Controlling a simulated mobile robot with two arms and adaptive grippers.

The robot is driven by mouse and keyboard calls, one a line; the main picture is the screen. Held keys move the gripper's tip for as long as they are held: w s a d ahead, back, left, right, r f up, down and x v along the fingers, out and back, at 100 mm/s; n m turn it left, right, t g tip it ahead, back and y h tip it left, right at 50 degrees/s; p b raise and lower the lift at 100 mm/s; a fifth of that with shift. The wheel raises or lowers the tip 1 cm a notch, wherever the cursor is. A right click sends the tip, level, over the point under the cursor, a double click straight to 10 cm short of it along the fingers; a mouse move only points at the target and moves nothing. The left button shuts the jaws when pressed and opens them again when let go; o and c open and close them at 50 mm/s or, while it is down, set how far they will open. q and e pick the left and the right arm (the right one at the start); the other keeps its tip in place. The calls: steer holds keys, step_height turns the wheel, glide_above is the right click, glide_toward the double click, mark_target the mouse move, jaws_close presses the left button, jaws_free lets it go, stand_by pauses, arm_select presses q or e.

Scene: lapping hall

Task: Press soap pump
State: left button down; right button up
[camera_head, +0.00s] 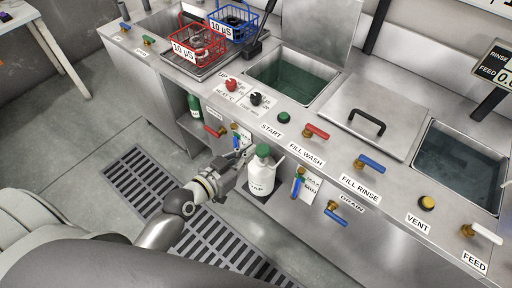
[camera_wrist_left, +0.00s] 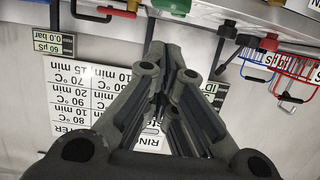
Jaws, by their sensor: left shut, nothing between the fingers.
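The soap bottle (camera_head: 261,180) is white with a green pump top (camera_head: 262,151) and dark lettering. It is at the front face of the steel wash bench in the head view. My left gripper (camera_head: 243,155) is shut and empty, just to the left of the bottle near the height of its pump. I cannot tell whether it touches the bottle. In the left wrist view the shut fingers (camera_wrist_left: 163,75) point toward the bench front, and the bottle cannot be made out clearly. My right gripper is in neither view.
A green bottle (camera_head: 195,106) stands in the open bay. Red (camera_head: 198,42) and blue baskets sit at the back left. Floor grating (camera_head: 215,238) lies below.

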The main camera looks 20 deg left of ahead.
arm_select(q)
steer(key=shift+v, duration=2.05)
steer(key=s+a+f+n+g+y, duration=0.1)
steer(key=s+a+f+g+y, duration=0.2)
steer(key=f, duration=1.3)
steer(key=s+a+f+n+g, duration=0.1)
steer(key=s+f+g, duration=0.3)
steer(key=f, duration=1.1)
steer(key=s+f+g+y, duration=0.1)
steer(key=s+f+g, duration=0.2)
steer(key=s+f, duration=0.6)
steer(key=s+f+g+y, duration=0.1)
steer(key=s+f+g, duration=0.2)
steer(key=s+f, duration=0.6)
steer(key=s, duration=0.8)
steer(key=shift+s+a+f, duration=0.35)
steer(key=shift+s+a, duration=0.05)
